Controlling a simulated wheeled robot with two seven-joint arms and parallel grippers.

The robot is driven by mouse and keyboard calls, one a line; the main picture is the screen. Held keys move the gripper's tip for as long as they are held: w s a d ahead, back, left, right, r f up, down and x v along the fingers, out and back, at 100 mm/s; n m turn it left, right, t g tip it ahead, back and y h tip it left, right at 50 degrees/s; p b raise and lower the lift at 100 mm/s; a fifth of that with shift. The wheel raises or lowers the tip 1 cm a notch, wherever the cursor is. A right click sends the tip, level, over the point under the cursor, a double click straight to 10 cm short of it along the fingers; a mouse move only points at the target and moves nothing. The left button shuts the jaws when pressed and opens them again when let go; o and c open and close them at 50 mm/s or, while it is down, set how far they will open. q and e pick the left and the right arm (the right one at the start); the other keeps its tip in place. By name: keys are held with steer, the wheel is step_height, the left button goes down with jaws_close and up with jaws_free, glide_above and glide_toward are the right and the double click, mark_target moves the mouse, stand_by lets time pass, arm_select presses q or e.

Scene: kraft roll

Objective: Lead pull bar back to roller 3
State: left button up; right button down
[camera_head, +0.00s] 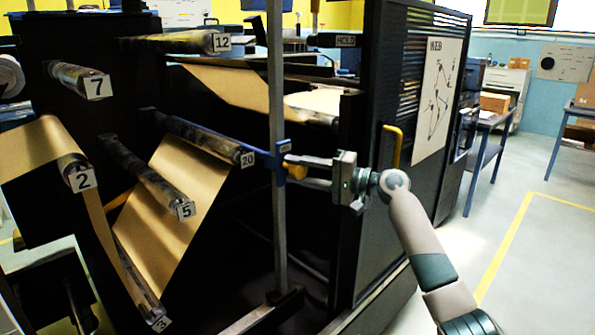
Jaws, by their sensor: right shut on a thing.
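My right gripper (294,170) comes in from the right. Its fingers are around a yellow knob (297,172) next to a blue slider (277,157) on an upright metal post (277,80). A bar reaches from near this slider back into the machine, beside the label 20 (247,160); I cannot tell for sure whether it is the pull bar. Roller 3 (154,316) is low at the front left, only its end and label clear. Brown kraft web (175,195) slopes between roller 3 and the bar by 20. My left gripper is out of view.
Roller 2 (75,172) carries kraft web at the left. Roller 5 (160,185), roller 7 (80,78) and roller 12 (180,42) stick out nearby. A dark cabinet (420,110) with a yellow handle (393,145) stands right of the post. Open floor (525,265) lies at the right.

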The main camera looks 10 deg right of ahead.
steer(key=shift+s+a+f+b, duration=0.15)
steer(key=shift+a+f, duration=0.05)
steer(key=shift+f, duration=0.4)
steer(key=shift+s+a+f+b, duration=0.1)
steer(key=shift+a+f+b, duration=0.1)
steer(key=shift+f, duration=0.35)
steer(key=shift+s+a+f+b, duration=0.15)
steer(key=shift+f, duration=0.45)
steer(key=shift+a, duration=0.1)
